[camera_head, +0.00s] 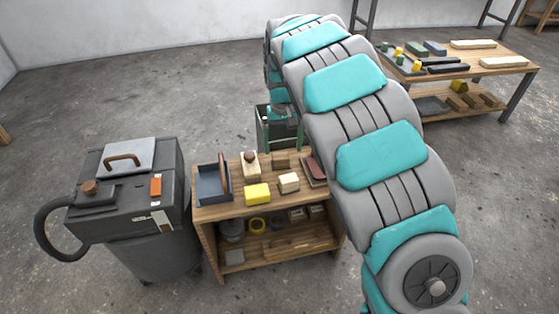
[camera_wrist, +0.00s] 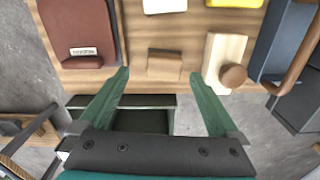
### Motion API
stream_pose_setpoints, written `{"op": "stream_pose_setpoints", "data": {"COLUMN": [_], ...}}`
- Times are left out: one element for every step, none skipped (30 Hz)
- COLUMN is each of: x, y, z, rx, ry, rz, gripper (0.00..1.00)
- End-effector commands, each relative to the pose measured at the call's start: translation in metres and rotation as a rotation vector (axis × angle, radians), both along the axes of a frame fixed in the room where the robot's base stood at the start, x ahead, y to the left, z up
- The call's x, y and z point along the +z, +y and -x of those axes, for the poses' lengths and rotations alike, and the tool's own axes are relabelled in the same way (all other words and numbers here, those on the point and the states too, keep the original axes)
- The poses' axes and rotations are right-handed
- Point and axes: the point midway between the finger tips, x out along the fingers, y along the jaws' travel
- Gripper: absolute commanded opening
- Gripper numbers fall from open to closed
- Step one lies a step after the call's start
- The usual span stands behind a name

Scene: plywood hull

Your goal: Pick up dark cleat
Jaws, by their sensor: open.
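A small brown wooden block (camera_wrist: 164,65), which looks like the dark cleat, lies at the edge of the wooden cart top. In the head view the brown block (camera_head: 280,161) sits at the cart's far edge. My gripper (camera_wrist: 158,76) is open and empty. Its two green fingers point toward the cart, one to each side of the block in the picture, with the block beyond the tips. I see no contact. In the head view my arm reaches over behind the cart, and the fingers are hard to make out.
The cart top (camera_head: 222,211) also holds a pale block with a round knob (camera_wrist: 223,62), a reddish-brown pad (camera_wrist: 80,30), a yellow block (camera_head: 257,194), a cream block (camera_head: 289,183) and a blue-grey tray (camera_head: 212,186). A dark green bin (camera_wrist: 140,115) stands behind. A vacuum (camera_head: 150,250) stands left.

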Motion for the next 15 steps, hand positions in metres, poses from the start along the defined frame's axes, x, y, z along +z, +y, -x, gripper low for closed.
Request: {"op": "stream_pose_setpoints", "data": {"x": [-0.004,-0.005,-0.008,-0.010,-0.013,-0.018,-0.022,-0.026,-0.032,-0.037,-0.042,-0.047,-0.050,-0.053,-0.054], "y": [0.000,0.000,0.001,0.002,0.002,0.003,0.004,0.005,0.006,0.006,0.007,0.007,0.007,0.007,0.006], "z": [0.001,0.001,0.001,0.001,0.002,0.003,0.003,0.004,0.005,0.005,0.004,0.004,0.004,0.004,0.004], "rx": [0.000,0.000,0.000,-0.001,-0.001,-0.001,-0.001,-0.001,-0.001,-0.002,-0.002,-0.002,-0.002,-0.002,-0.002], "ry": [0.002,0.001,0.000,0.000,0.001,0.001,0.003,0.003,0.004,0.002,0.001,0.000,0.000,0.001,0.001], "rz": [0.001,0.001,0.000,0.000,0.000,0.000,0.001,0.001,0.001,0.000,-0.001,-0.001,-0.001,-0.001,-0.001], "gripper": [0.97,0.97,0.97,0.97,0.97,0.97,0.97,0.97,0.97,0.97,0.97,0.97,0.97,0.97,0.97]}}
